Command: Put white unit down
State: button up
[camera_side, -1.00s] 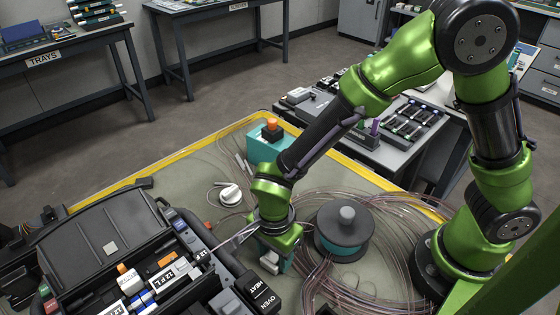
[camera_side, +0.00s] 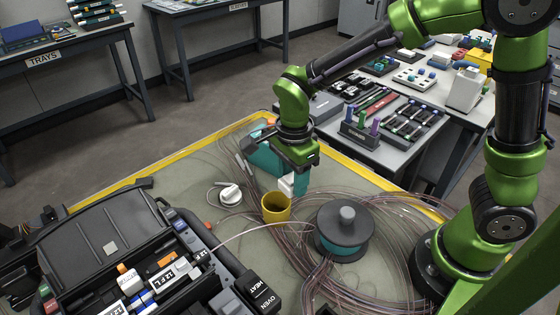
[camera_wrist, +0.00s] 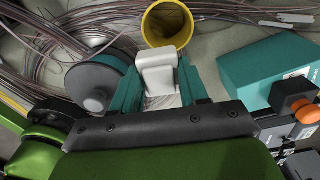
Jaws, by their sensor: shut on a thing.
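The white unit (camera_wrist: 157,70) is a small white block. In the wrist view it sits between the teal fingers of my gripper (camera_wrist: 158,88). In the side view the white unit (camera_side: 287,185) shows at the fingertips of my gripper (camera_side: 294,184), which points down above the mat, just behind and right of the yellow cup. My gripper is shut on the white unit. I cannot tell whether the unit's lower end touches the mat.
The yellow cup (camera_side: 276,208) stands close by, also in the wrist view (camera_wrist: 168,22). A dark spool (camera_side: 345,230) and loose fibre coils lie right of it. A teal box (camera_side: 264,160) is behind. The open black splicer case (camera_side: 110,240) is at front left.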

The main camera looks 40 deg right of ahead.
send_over(331, 177)
jog(key=f, duration=0.1)
jog(key=shift+n, duration=0.8)
notch_tip(331, 177, down, 8)
jog(key=shift+d+f, duration=0.1)
jog(key=shift+f, duration=0.05)
jog(key=shift+f, duration=0.15)
jog(key=o, duration=1)
jog(key=shift+o, duration=0.2)
